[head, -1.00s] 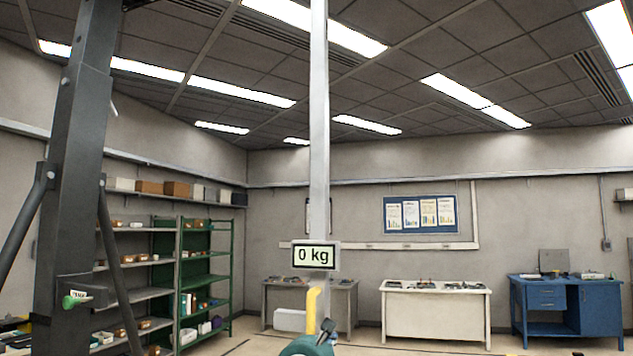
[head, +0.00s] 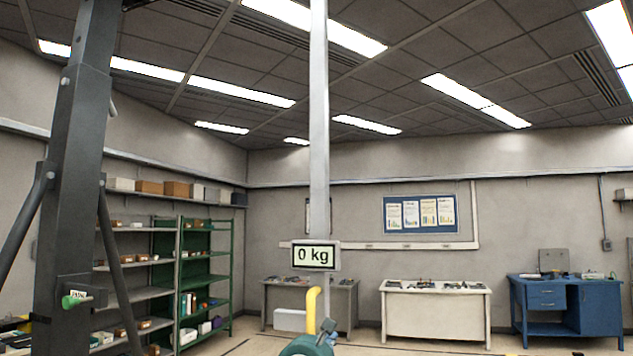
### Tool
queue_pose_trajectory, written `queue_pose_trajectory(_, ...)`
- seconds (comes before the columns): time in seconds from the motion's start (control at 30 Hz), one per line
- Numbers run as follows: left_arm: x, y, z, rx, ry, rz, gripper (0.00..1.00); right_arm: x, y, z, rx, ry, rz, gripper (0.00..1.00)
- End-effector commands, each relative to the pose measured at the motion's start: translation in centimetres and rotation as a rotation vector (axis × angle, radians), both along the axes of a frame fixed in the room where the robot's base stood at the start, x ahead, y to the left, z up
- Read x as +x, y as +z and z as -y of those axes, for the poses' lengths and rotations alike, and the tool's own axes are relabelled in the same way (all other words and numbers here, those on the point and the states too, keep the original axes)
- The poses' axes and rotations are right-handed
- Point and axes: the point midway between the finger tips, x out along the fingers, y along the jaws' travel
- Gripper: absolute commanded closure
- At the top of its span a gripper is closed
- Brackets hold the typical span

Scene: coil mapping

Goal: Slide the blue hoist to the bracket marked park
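A dark steel column (head: 75,170) stands at the left. A small bracket (head: 75,284) on it carries a green-tipped peg (head: 72,301) and a small label (head: 80,294), too small to read surely. In the middle, a pale vertical rail (head: 319,120) bears a display (head: 314,256) reading 0 kg. Below it are a yellow hook-like bar (head: 311,308) and a rounded teal part (head: 306,346), cut off by the lower edge. I cannot tell whether the teal part belongs to the blue hoist. No clearly blue hoist shows. Neither of my grippers is in view.
Grey and green shelves (head: 205,282) with small boxes stand at the left wall. A grey table (head: 342,287), a white bench (head: 435,310) and a blue workbench (head: 568,308) stand along the back. Open floor lies in front of the benches.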

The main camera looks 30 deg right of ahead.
Motion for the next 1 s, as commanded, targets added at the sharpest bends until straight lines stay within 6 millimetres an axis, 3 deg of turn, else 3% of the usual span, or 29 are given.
queue_pose_trajectory(1.0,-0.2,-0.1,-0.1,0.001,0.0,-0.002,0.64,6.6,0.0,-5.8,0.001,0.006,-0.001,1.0)
